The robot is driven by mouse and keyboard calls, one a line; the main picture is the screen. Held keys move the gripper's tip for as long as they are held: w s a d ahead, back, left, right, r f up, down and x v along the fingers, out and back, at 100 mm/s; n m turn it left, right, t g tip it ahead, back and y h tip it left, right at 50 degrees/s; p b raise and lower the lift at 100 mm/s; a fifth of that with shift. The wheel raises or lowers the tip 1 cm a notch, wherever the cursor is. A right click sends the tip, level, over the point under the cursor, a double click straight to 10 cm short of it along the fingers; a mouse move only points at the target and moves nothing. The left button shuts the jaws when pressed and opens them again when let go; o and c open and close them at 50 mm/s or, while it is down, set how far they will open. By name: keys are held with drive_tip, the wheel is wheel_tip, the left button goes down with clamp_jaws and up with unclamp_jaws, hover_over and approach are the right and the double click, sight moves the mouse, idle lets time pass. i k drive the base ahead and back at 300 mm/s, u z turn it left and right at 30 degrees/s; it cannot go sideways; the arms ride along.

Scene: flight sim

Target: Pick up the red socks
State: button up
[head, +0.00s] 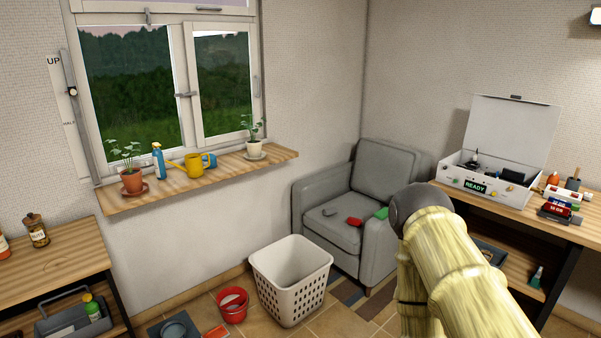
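A small red bundle (354,221), which looks like the red socks, lies on the seat of the grey armchair (380,170). A dark grey bundle (330,211) lies to its left and a green one (381,213) to its right, partly against the armrest. The red bundle is too small to make out in detail. My arm, in a pale yellow cover with a dark grey joint, rises at the lower right in front of the chair's right side. My gripper is not in view.
An empty-looking white laundry basket (291,282) stands on the floor before the chair, with a red bucket (232,305) left of it. A wooden desk (520,214) with an open white case (496,180) stands right. A plant shelf (210,180) runs under the window.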

sight(356, 223)
drive_tip(key=i, duration=2.7)
drive_tip(key=z, duration=0.1)
